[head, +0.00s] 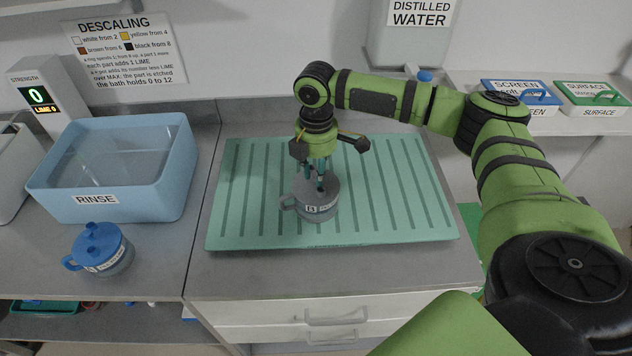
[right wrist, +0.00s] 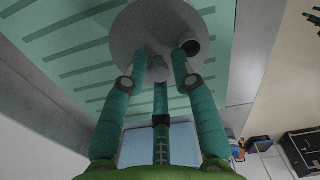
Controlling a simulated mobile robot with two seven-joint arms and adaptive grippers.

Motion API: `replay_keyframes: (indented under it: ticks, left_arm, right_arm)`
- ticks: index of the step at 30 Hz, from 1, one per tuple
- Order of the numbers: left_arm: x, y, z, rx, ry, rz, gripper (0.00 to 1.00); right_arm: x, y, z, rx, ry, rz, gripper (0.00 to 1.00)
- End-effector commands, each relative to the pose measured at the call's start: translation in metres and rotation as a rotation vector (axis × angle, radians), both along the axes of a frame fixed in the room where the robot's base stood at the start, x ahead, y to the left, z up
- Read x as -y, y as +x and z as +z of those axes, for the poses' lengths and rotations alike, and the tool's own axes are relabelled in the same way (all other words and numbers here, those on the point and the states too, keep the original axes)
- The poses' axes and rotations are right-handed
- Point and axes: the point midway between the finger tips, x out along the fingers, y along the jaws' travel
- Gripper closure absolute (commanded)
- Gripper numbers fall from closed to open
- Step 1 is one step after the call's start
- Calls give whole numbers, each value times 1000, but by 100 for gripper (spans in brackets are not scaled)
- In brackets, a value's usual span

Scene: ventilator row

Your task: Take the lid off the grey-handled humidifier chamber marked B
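The grey-handled humidifier chamber (head: 330,207) stands upright on the green ribbed mat, its handle at the left and a label reading B on its front. Its grey lid is on it, and the lid (right wrist: 135,35) with a small central knob (right wrist: 158,70) and a round port also shows in the right wrist view. My right gripper (head: 319,180) points down over the lid. In the right wrist view its fingers (right wrist: 158,82) stand apart around the knob, with gaps visible beside it. My left gripper is not in view.
A blue-lidded chamber (head: 101,252) stands on the counter at the left, before the blue RINSE basin (head: 180,165). The green mat (head: 400,215) is otherwise clear. A distilled water container (head: 395,45) is behind, with SCREEN and SURFACE boxes (head: 590,95) at the right.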

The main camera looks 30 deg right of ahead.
Motion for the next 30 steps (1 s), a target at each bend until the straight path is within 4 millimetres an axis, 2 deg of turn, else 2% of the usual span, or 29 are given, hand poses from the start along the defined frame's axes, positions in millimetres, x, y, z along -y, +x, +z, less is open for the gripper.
replay_keyframes:
  ticks: [6,7,8,9,20,23,30]
  left_arm:
    - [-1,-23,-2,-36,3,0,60]
    - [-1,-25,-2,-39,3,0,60]
    - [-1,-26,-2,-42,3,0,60]
    - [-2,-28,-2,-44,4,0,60]
    - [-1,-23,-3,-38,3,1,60]
    - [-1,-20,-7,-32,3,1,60]
    - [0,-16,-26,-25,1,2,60]
  right_arm:
    - [0,0,0,0,0,0,100]
    - [0,0,0,0,0,0,74]
    - [0,0,0,0,0,0,62]
    - [0,0,0,0,0,0,58]
    - [0,0,3,1,1,0,58]
    - [0,1,10,2,1,-1,58]
    - [0,6,43,4,2,-1,58]
